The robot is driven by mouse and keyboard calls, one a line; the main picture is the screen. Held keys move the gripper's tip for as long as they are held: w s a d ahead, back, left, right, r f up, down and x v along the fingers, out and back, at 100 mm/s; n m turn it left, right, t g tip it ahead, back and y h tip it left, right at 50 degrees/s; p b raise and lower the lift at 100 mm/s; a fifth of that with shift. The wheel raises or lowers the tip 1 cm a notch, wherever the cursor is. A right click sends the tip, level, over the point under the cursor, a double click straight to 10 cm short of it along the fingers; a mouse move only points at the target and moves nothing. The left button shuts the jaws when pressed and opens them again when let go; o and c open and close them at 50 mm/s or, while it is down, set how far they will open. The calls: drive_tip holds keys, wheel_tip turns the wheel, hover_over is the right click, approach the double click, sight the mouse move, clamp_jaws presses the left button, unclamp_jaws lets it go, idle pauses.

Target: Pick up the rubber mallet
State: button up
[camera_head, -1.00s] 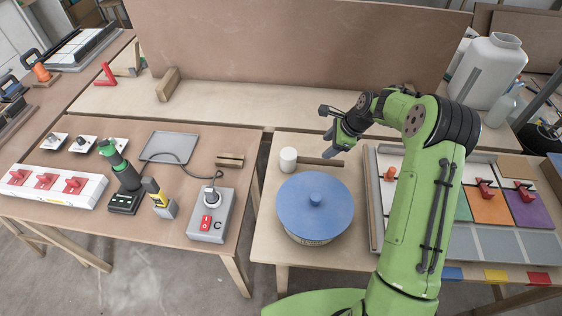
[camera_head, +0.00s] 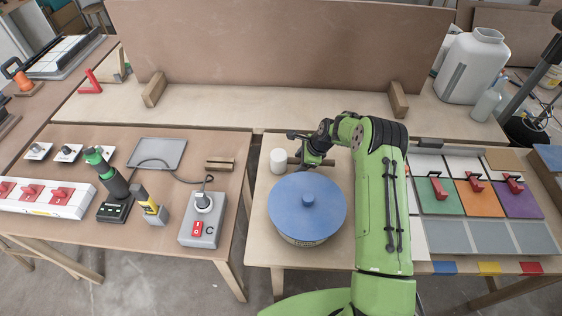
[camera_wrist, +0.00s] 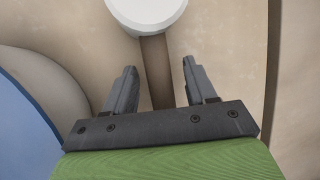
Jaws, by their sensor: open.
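The rubber mallet has a pale white head (camera_head: 278,161) and a brown handle that runs right from it on the table behind the blue-lidded pot. In the wrist view the head (camera_wrist: 150,10) is at the top edge and the handle (camera_wrist: 156,75) runs down from it. My gripper (camera_head: 306,164) is over the handle, to the right of the head. In the wrist view my gripper (camera_wrist: 159,67) is open, with the handle showing between its two fingers. The gap in height between fingers and handle is unclear.
The pot with a blue lid (camera_head: 306,204) stands just in front of the mallet; its lid (camera_wrist: 18,135) fills the wrist view's lower left. A tile tray with coloured tiles (camera_head: 477,197) lies right of my arm. A control box (camera_head: 203,222) is on the left table.

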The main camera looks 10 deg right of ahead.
drive_tip(key=shift+f+b, duration=0.25)
drive_tip(key=shift+b, duration=0.1)
idle(0.3)
clamp_jaws()
